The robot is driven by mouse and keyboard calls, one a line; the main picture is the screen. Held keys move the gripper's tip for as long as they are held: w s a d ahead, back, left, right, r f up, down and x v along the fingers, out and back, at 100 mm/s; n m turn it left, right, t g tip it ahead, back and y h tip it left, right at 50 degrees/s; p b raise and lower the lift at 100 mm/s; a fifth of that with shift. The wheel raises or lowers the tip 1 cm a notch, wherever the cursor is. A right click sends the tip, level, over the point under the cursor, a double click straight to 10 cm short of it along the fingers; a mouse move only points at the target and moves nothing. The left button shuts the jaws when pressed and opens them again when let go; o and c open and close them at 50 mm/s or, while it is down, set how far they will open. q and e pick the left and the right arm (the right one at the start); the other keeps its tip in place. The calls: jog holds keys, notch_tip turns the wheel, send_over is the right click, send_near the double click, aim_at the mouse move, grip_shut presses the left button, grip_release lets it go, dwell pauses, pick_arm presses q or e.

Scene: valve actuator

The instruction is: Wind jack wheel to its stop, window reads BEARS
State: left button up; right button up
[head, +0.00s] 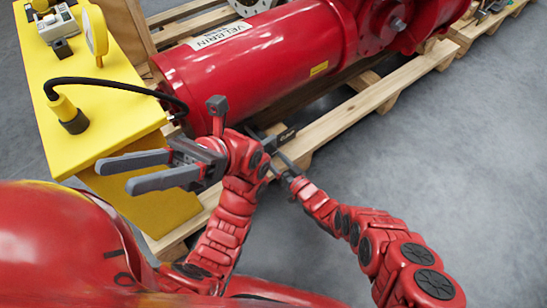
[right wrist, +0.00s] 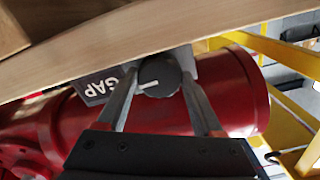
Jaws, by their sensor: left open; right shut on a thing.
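In the right wrist view, a dark round jack wheel (right wrist: 163,72) with a white pointer line sits against a grey housing. The plate (right wrist: 97,88) beside it shows the letters GAP; BEARS is not seen. My right gripper (right wrist: 160,82) has its two fingers on either side of the wheel, shut on it. My left gripper (head: 133,173) is open and empty, pointing left in front of the yellow cabinet (head: 97,105).
A large red actuator cylinder (head: 250,65) lies on a wooden pallet (head: 345,120). The cabinet carries a gauge (head: 96,32), a grey switch box (head: 57,26) and a black cable (head: 115,84). My two arms are close together at the pallet's near side. Grey floor (head: 450,165) is clear on the right.

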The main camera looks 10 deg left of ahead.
dwell(0.3)
jog(key=o, duration=1.4)
jog(key=shift+c, duration=0.2)
